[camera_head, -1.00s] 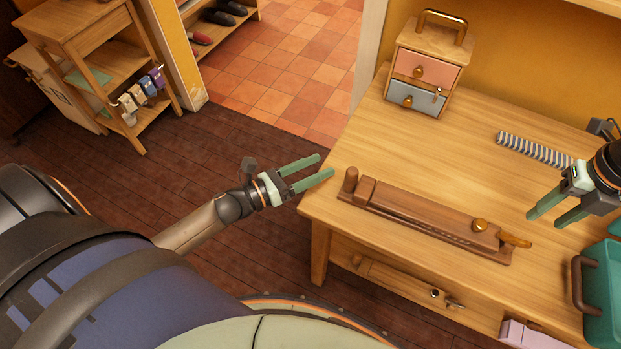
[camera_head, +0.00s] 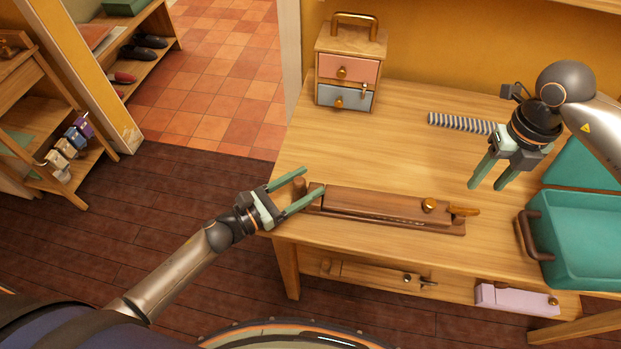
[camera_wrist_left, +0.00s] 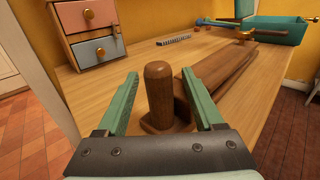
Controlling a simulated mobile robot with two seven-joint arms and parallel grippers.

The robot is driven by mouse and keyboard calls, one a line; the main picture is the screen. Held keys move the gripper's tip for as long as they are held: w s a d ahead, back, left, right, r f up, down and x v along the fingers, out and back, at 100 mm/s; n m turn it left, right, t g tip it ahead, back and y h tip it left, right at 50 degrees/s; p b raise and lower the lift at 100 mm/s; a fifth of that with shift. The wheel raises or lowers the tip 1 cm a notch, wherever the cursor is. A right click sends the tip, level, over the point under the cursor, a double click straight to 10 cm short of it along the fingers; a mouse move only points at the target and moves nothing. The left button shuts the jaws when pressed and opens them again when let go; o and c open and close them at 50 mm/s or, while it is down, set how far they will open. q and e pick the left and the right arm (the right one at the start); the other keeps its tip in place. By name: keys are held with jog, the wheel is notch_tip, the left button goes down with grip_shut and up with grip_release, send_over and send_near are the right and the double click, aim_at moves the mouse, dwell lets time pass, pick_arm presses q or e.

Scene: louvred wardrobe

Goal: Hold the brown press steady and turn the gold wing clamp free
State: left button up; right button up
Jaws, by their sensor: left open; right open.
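The brown press (camera_head: 375,207) lies along the front of the wooden table, with an upright round post at its left end. The post (camera_wrist_left: 160,95) shows in the left wrist view. The gold wing clamp (camera_head: 429,205) sits on the press near its right end. My left gripper (camera_head: 312,187) is open at the press's left end, its fingers on either side of the post; whether they touch it I cannot tell. My right gripper (camera_head: 486,187) is open and empty above the table, behind and to the right of the clamp.
A small chest (camera_head: 348,70) with pink and blue drawers stands at the back left. A striped grey rod (camera_head: 460,123) lies behind my right gripper. A teal bin (camera_head: 585,235) stands at the right. The table's middle is clear.

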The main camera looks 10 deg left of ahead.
pick_arm(q)
jog(key=shift+x, duration=1.05)
grip_shut()
